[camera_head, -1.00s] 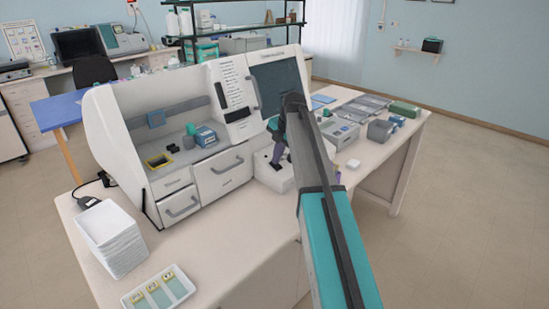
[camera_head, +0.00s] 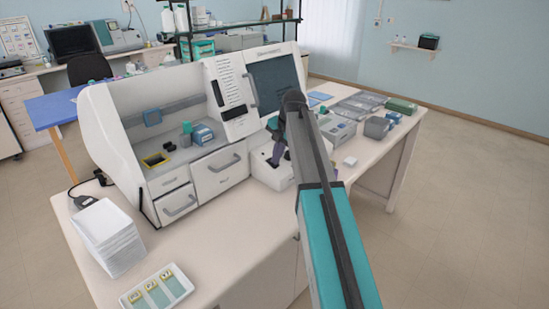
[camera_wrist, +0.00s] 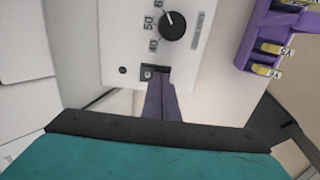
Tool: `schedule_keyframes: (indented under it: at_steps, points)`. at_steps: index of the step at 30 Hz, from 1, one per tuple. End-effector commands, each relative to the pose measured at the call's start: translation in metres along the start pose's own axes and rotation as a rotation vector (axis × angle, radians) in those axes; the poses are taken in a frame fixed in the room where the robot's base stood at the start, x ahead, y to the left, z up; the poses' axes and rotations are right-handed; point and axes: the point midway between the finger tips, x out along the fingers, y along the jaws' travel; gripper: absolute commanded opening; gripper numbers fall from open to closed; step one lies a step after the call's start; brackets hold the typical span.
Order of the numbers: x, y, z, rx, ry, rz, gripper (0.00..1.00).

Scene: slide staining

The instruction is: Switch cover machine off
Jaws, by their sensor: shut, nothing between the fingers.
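The cover machine is the large white cabinet (camera_head: 222,185) with drawers, an open bay and a dark screen, in the head view. A low white unit (camera_head: 262,175) stands at its right front. In the wrist view this unit shows a white panel (camera_wrist: 115,35) with a black dial (camera_wrist: 173,26) marked 40 and 50, and a small dark switch (camera_wrist: 148,73) below it. My gripper (camera_wrist: 160,72) is shut and empty, its purple fingertips at or just over the switch's right side. I cannot tell whether they touch. The fingers partly hide the switch, so its position is unclear.
A purple rack (camera_wrist: 248,40) with yellow-labelled items stands right of the panel. In the head view, a stack of white trays (camera_head: 108,240) and a slide tray (camera_head: 152,292) are at the front left. Grey boxes (camera_head: 377,128) stand at the right. Bare tabletop lies in front of the machine.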

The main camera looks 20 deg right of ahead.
Motion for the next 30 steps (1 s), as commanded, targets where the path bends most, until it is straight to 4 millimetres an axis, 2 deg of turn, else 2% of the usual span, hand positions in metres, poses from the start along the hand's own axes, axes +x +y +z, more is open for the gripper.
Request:
schedule_keyframes:
  at_steps: [1,8,17,30]
  points:
    - [-0.009,0.001,0.000,0.000,-0.001,0.003,0.00]
    - [-0.039,0.005,-0.003,-0.004,-0.002,0.013,0.00]
    - [-0.065,0.004,-0.001,-0.004,-0.002,0.015,0.00]
    - [-0.117,0.004,-0.001,-0.004,-0.003,0.016,0.00]
